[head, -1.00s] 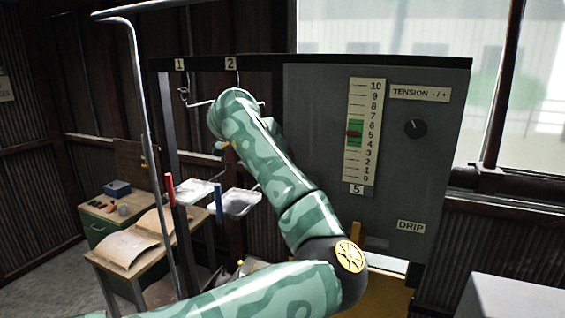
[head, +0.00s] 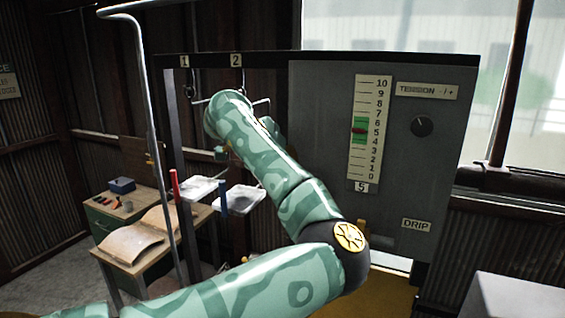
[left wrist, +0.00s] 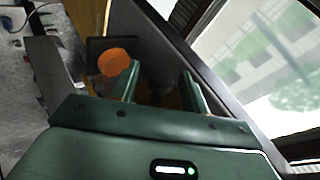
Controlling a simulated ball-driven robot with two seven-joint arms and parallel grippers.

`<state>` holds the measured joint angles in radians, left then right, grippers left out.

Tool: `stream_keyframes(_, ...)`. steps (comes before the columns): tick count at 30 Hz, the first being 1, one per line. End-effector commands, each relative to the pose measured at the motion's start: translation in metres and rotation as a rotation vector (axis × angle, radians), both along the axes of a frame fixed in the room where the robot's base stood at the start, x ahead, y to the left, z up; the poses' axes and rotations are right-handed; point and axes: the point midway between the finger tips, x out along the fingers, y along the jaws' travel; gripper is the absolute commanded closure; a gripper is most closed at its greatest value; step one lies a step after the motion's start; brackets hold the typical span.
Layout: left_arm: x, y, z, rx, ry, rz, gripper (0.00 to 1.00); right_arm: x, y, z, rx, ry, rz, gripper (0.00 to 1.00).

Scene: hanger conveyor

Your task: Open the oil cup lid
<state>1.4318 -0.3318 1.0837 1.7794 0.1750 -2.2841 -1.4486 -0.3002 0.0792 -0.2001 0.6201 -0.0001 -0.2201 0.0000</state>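My left gripper (left wrist: 160,72) is open in the left wrist view, its two green fingers apart with no object clearly held between them. An orange round piece (left wrist: 115,62) lies just left of the left finger, against a dark square part. It may be the oil cup lid, but I cannot tell for sure. A dim shape shows between the fingers, too dark to make out. In the head view my left arm reaches up and across the grey panel (head: 310,130), and its gripper is mostly hidden behind the forearm. My right gripper is not in view.
The grey panel carries a tension scale (head: 366,130), a knob (head: 422,126) and a DRIP label (head: 416,225). A bent metal pipe (head: 150,130) stands at left.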

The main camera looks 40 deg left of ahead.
Motion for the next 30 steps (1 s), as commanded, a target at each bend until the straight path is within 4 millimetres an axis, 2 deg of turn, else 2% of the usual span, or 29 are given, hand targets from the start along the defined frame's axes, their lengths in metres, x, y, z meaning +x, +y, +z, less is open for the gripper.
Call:
stream_keyframes(7, -0.001, 0.0, 0.001, 0.0, 0.0, 0.0, 0.55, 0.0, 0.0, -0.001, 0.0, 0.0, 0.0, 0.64)
stream_keyframes(11, -0.009, 0.001, 0.008, 0.0, -0.004, 0.001, 0.55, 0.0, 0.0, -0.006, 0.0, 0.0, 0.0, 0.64)
stream_keyframes(14, -0.024, 0.002, 0.021, 0.0, -0.007, 0.002, 0.55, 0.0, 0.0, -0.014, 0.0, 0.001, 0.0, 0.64)
stream_keyframes(24, -0.092, 0.009, 0.081, 0.0, -0.008, 0.0, 0.55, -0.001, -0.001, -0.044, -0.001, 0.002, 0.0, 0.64)
stream_keyframes(30, -0.115, 0.011, 0.102, 0.0, -0.002, 0.0, 0.55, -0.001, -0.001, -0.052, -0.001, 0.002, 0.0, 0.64)
